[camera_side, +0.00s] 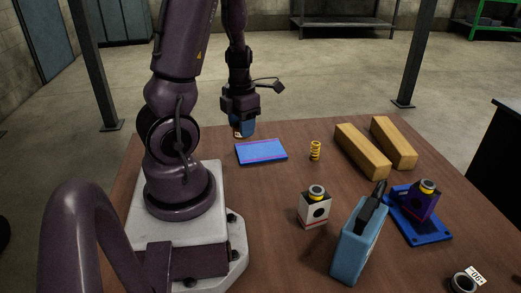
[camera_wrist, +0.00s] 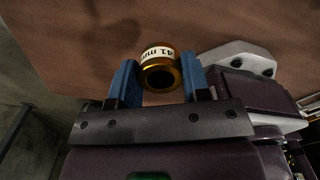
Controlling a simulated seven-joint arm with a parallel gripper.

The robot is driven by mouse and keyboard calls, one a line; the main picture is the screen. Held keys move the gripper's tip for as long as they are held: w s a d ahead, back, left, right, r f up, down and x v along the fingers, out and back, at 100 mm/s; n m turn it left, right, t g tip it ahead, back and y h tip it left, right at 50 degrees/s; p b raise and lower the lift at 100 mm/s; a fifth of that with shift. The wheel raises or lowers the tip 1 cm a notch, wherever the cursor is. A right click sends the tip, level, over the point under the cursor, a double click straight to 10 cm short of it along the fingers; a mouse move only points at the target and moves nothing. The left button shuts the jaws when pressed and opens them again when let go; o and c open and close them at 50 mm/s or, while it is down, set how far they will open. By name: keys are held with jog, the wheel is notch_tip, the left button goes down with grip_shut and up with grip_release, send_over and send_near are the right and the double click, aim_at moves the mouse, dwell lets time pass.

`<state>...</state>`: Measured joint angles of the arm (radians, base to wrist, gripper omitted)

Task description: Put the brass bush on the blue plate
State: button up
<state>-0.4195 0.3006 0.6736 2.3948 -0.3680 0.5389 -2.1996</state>
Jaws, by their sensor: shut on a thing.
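The brass bush (camera_wrist: 160,68) is a short gold ring with a white label reading "41 mm". In the wrist view it sits between the two blue fingers of my gripper (camera_wrist: 158,62), which is shut on it. In the side view my gripper (camera_side: 243,129) is above the far left part of the table, just behind the blue plate; the bush is mostly hidden by the fingers there. The blue plate (camera_side: 261,152) is a flat blue rectangle with pinkish lines, lying bare on the table. It does not show in the wrist view.
A yellow spring (camera_side: 315,151) stands right of the plate. Two wooden blocks (camera_side: 361,151) lie farther right. A white block with a ring (camera_side: 314,207), a blue can (camera_side: 359,240), a blue fixture (camera_side: 425,222) and a tagged ring (camera_side: 463,282) occupy the front right.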

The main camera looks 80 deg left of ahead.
jog(key=w+a+f, duration=0.4)
jog(key=a, duration=0.3)
send_over(262, 150)
jog(key=f, duration=0.5)
jog(key=shift+s+d+f, duration=0.1)
jog(key=shift+s+f, duration=0.1)
jog(key=shift+f, duration=0.15)
jog(key=shift+w+a+f, duration=0.15)
jog(key=shift+a+f, duration=0.05)
jog(key=shift+f, duration=1.65)
jog(key=shift+f, duration=0.1)
jog(key=o, duration=1.1)
